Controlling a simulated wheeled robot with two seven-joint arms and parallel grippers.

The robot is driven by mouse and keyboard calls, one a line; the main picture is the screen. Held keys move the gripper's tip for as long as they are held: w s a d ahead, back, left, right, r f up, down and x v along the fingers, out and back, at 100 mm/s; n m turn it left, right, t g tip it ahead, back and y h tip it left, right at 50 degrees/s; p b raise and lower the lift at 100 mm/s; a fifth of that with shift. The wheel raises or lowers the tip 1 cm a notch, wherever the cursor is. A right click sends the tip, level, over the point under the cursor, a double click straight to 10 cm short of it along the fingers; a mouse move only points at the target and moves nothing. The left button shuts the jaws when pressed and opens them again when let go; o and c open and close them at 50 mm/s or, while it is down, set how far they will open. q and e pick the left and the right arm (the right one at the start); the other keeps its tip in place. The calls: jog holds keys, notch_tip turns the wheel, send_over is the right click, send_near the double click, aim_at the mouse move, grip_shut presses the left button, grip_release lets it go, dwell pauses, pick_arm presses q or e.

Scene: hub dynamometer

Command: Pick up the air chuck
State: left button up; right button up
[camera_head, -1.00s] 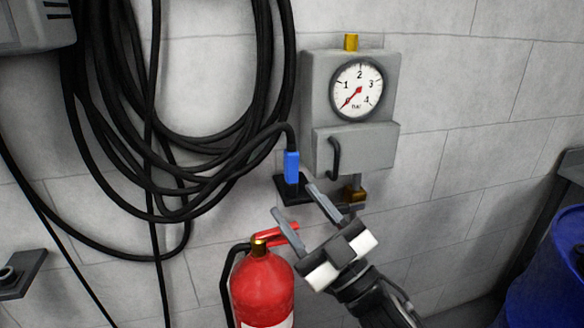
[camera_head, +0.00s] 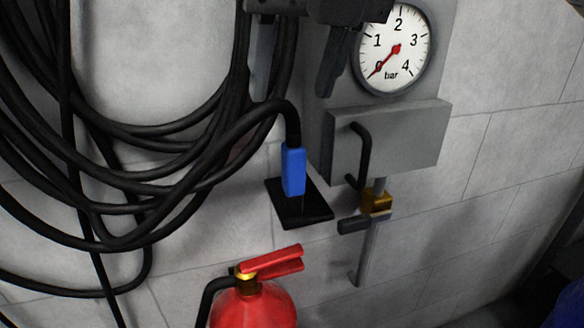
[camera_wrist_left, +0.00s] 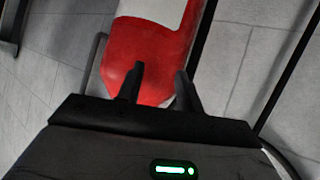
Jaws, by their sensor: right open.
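The air chuck (camera_head: 293,169) is a blue block on the end of a black hose. It stands upright on a small black wall bracket (camera_head: 300,204) in the head view. My right gripper (camera_head: 292,94) is at the top of the head view, above the chuck and apart from it. Its two fingers point down and are spread, with nothing held between them. My left gripper shows only in the left wrist view (camera_wrist_left: 160,72). Its fingers are apart, and the red fire extinguisher (camera_wrist_left: 150,60) shows behind them; I cannot tell how close it is.
The gauge box carries a round dial (camera_head: 394,50) and a curved black handle (camera_head: 361,155) right of the chuck. A brass valve (camera_head: 377,201) sits below it. Coiled black hose (camera_head: 165,130) hangs at left. The fire extinguisher (camera_head: 255,304) stands below the chuck.

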aim_at(292, 162)
jog(key=shift+m+t+h, duration=0.3)
jog(key=shift+t+h, duration=0.1)
jog(key=x, duration=0.5)
jog(key=p+x, duration=0.1)
jog(key=x, duration=0.3)
jog(key=w+d+x, duration=0.1)
jog(key=x, duration=0.4)
jog(key=shift+w+d+f, duration=0.1)
jog(key=shift+w+f, duration=0.05)
jog(key=shift+w, duration=0.05)
grip_shut()
